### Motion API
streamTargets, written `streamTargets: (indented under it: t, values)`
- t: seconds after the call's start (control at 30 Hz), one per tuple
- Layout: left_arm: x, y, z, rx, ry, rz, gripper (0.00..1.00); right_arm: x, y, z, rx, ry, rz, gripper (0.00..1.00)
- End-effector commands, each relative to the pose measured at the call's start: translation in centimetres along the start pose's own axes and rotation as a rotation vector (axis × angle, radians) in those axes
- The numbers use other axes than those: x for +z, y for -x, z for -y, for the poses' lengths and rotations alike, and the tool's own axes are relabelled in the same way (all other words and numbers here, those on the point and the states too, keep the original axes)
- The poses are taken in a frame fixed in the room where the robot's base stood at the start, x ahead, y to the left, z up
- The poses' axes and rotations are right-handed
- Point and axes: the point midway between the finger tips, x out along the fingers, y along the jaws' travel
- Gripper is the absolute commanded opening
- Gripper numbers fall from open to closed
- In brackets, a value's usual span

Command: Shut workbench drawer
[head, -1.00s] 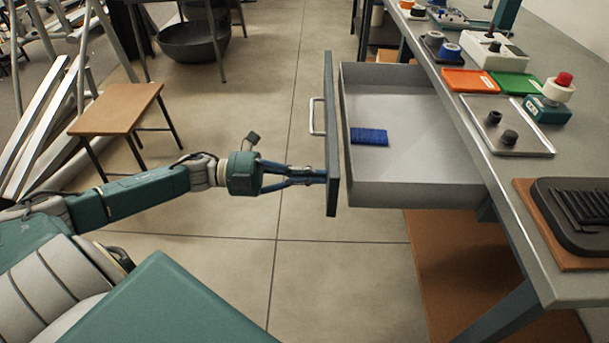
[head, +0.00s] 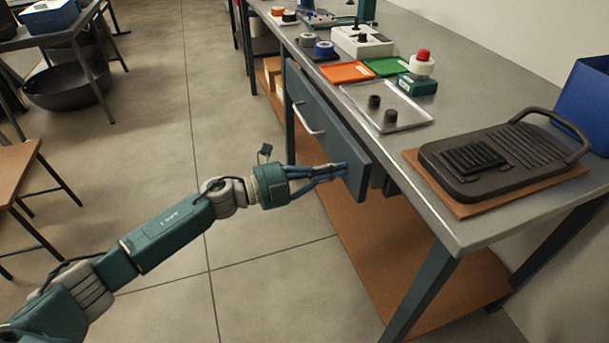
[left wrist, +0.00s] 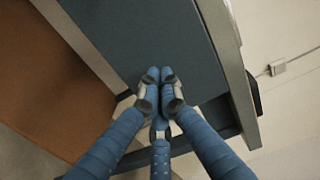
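The workbench drawer's dark blue-grey front (head: 325,122) with a pale bar handle (head: 308,118) sits close under the bench top. Its inside is hidden from view, and I cannot tell whether a small gap is left. My left gripper (head: 338,172) is at the near lower end of the drawer front, away from the handle. In the left wrist view, its fingertips (left wrist: 160,76) are together with nothing between them, against or very close to the blue-grey panel (left wrist: 140,40). My right gripper is not in view.
The grey workbench (head: 447,220) carries an orange tray (head: 347,73), a green tray (head: 386,66), a red-topped button box (head: 418,84) and a black grill plate (head: 500,155). A brown lower shelf (head: 400,260) lies beneath.

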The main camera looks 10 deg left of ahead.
Motion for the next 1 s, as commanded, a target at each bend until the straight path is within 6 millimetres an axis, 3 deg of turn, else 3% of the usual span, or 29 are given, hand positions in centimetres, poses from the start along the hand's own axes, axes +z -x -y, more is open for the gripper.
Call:
streamTargets:
  t: [0.2,0.4,1.0]
  values:
    - [0.0,-3.6,0.0,0.000,0.001,0.000,0.00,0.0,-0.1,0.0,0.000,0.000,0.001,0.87]
    - [0.0,-5.1,-0.1,0.000,0.002,0.000,0.00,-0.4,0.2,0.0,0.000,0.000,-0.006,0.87]
    - [0.1,-5.5,0.2,-0.004,0.000,0.002,0.00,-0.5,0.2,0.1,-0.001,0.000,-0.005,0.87]
